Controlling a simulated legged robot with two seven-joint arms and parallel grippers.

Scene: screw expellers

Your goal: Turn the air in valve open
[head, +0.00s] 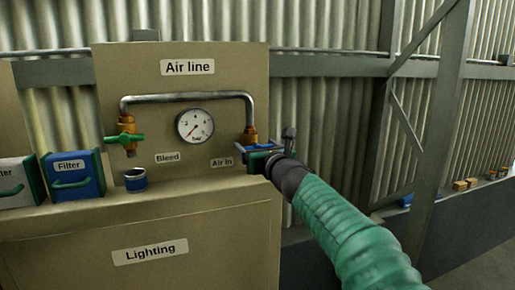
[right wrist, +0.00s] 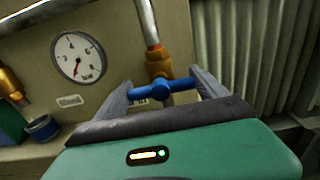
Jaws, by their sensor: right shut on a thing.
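The Air In valve has a brass body (head: 250,134) at the right end of the grey pipe on the "Air line" panel. In the right wrist view, its blue handle (right wrist: 162,93) lies crosswise to the pipe, in front of the brass body (right wrist: 158,64). My right gripper (right wrist: 163,92) is at the valve, with one finger at each end of the blue handle, shut on it. In the head view, my right gripper (head: 263,150) partly hides the handle and the panel behind it. My left gripper is not in view.
A round gauge (head: 195,125) has its needle pointing down-left. A green-handled bleed valve (head: 124,138) is on the left, above a small blue cup (head: 135,179). Filter boxes (head: 73,176) stand at far left. A grey metal post (head: 432,130) stands right of my arm.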

